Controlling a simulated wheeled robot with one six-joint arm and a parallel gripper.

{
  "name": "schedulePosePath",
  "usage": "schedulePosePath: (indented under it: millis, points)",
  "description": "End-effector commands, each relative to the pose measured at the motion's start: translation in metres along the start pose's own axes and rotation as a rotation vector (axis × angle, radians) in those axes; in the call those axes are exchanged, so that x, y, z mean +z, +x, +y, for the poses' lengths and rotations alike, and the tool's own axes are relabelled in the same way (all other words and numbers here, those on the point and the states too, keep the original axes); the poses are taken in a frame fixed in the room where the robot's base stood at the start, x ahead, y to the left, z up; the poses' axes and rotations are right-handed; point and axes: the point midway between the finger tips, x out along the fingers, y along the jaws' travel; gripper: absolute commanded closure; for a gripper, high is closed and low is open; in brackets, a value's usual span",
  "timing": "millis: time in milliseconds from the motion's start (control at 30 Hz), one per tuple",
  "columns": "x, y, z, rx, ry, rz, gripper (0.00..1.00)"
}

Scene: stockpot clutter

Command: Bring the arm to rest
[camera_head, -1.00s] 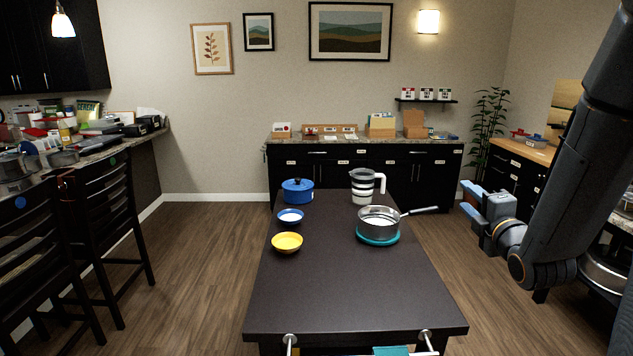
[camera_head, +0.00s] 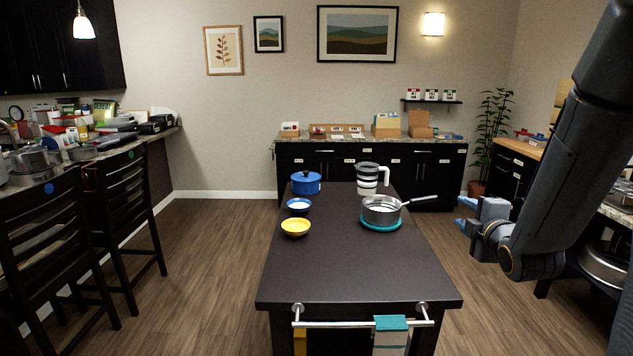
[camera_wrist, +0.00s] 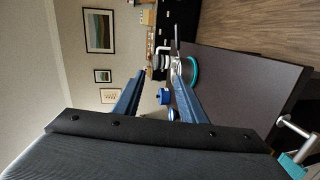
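My gripper (camera_head: 462,213) is held in the air to the right of the island table, over the floor. Its two blue fingers are apart with nothing between them, and it also shows open in the wrist view (camera_wrist: 158,74). My arm comes down from the upper right of the head view and bends at an elbow low on the right. The gripper touches nothing that I can see.
The dark island table (camera_head: 350,270) bears a blue pot (camera_head: 306,184), a blue bowl (camera_head: 298,205), a yellow bowl (camera_head: 295,227), a striped pitcher (camera_head: 367,180) and a saucepan (camera_head: 381,211) on a teal trivet (camera_head: 381,226). Chairs stand left. Floor around the island is clear.

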Motion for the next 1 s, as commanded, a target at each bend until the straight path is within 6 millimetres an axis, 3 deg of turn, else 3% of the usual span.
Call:
schedulePosePath:
  millis: [267,433,567,700,833,1000]
  points:
    - [-0.025,0.003,-0.076,-0.236,0.259,-0.065,0.62]
    - [-0.051,-0.016,-0.152,-0.469,0.528,-0.196,0.62]
    - [-0.075,-0.049,-0.215,-0.663,0.756,-0.362,0.62]
    - [-0.100,-0.097,-0.270,-0.840,0.952,-0.580,0.62]
    - [-0.121,-0.144,-0.307,-0.964,1.094,-0.791,0.62]
    - [-0.138,-0.187,-0.328,-1.050,1.188,-0.988,0.62]
